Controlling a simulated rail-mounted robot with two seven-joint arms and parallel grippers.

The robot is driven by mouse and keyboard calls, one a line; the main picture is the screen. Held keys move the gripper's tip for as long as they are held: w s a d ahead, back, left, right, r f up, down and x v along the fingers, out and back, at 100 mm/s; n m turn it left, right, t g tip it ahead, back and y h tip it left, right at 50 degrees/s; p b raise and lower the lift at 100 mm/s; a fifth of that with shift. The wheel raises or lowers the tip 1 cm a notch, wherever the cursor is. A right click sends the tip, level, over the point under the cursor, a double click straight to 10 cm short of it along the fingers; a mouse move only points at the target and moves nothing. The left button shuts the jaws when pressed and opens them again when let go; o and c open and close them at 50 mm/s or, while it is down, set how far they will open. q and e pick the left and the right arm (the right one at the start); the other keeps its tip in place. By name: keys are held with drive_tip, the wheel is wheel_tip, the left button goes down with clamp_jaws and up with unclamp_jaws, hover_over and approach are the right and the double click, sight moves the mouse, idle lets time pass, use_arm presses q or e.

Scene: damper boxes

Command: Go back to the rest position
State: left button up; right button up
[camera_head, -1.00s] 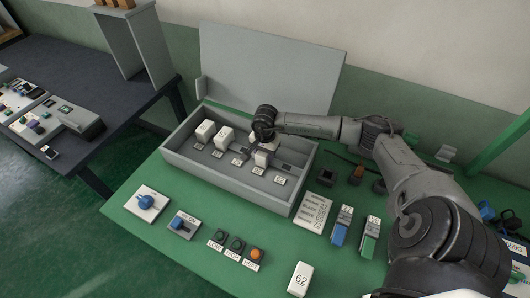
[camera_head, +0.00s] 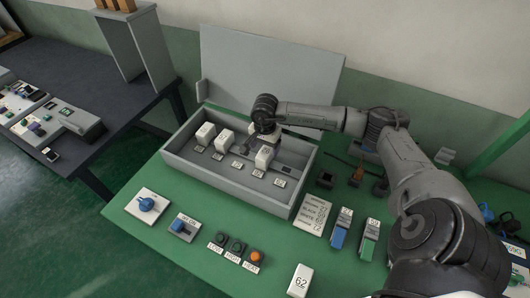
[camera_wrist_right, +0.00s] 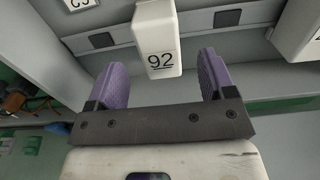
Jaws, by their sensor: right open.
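My right gripper (camera_head: 262,136) is over the open grey box (camera_head: 230,185) on the green table, just behind a white block (camera_head: 264,157). In the right wrist view its two purple fingers (camera_wrist_right: 162,62) are apart, and a white block marked 92 (camera_wrist_right: 160,45) shows between and beyond them. I cannot tell whether they touch it. Two more white blocks (camera_head: 205,133) (camera_head: 225,138) stand in the left part of the box. My left gripper is not in view.
A raised grey lid (camera_head: 270,65) stands behind the box. In front are a blue knob (camera_head: 146,204), a switch (camera_head: 182,227), several buttons (camera_head: 237,248) and a white block marked 62 (camera_head: 300,281). A label card (camera_head: 315,215) and a blue-and-grey block (camera_head: 340,230) stand to the right.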

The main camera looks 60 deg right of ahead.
wheel_tip(320, 180, up, 8)
drive_tip(key=shift+r+p, duration=0.25)
drive_tip(key=shift+p, duration=0.15)
